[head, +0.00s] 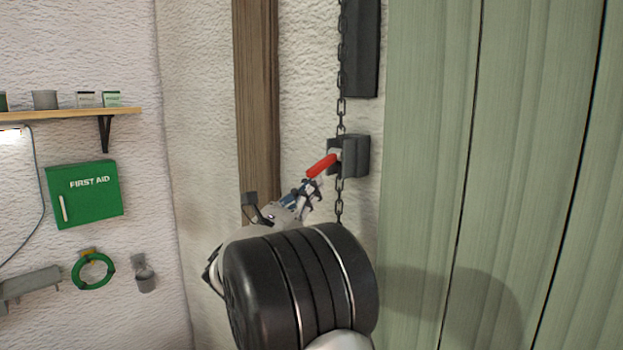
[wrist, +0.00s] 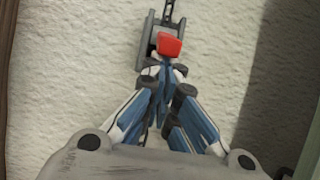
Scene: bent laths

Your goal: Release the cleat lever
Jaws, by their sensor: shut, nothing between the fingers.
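The cleat lever (head: 321,166) has a red handle and juts down and left from the dark cleat block (head: 355,156) on the wall. A chain (head: 341,107) runs vertically through the block. My gripper (head: 312,190) is just below the red handle, its fingers close to or touching its lower end; I cannot tell which. In the wrist view, the red handle end (wrist: 169,46) sits right beyond my fingertips (wrist: 167,72), with the grey cleat block (wrist: 152,38) behind it. The fingers are shut and hold nothing. My arm hides the lower chain in the head view.
A tall dark box (head: 360,48) is on the wall above the cleat. A wooden post (head: 256,100) stands left, green slatted panels (head: 430,150) right. A first aid box (head: 84,194), shelf (head: 70,115) and green ring (head: 93,271) are on the far left wall.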

